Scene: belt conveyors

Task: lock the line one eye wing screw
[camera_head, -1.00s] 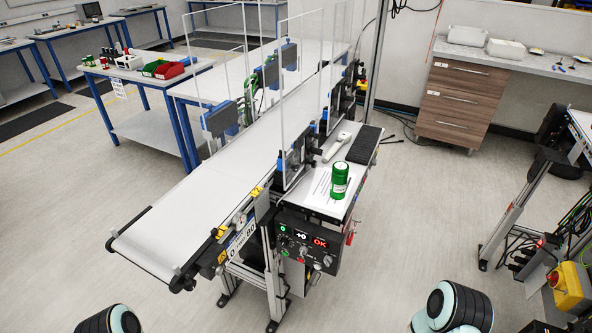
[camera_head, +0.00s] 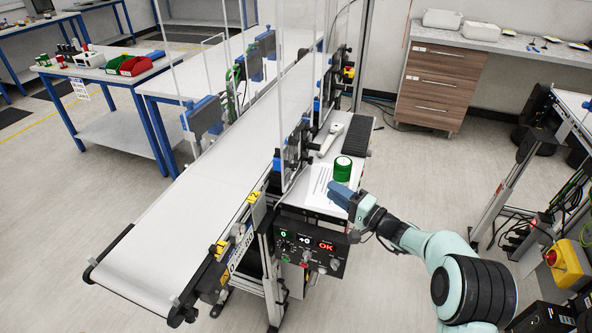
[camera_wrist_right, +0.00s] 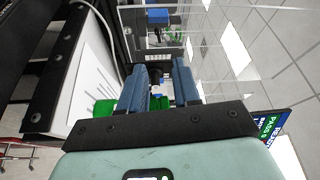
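The conveyor line (camera_head: 200,180) has several blue and black units on posts along its right side, one of them (camera_head: 279,162) near the side shelf. I cannot make out an eye wing screw; it is too small or hidden. My right gripper (camera_head: 343,194) is over the front of the side shelf, just in front of a green can (camera_head: 343,167) and partly covering it. In the right wrist view my two blue fingers (camera_wrist_right: 160,82) stand apart with nothing held between them. A green part (camera_wrist_right: 103,107) shows beside the left finger. My left gripper is out of view.
A white handheld tool (camera_head: 332,138) lies behind the can. Clear upright panels (camera_head: 300,110) stand along the belt. The near belt is empty.

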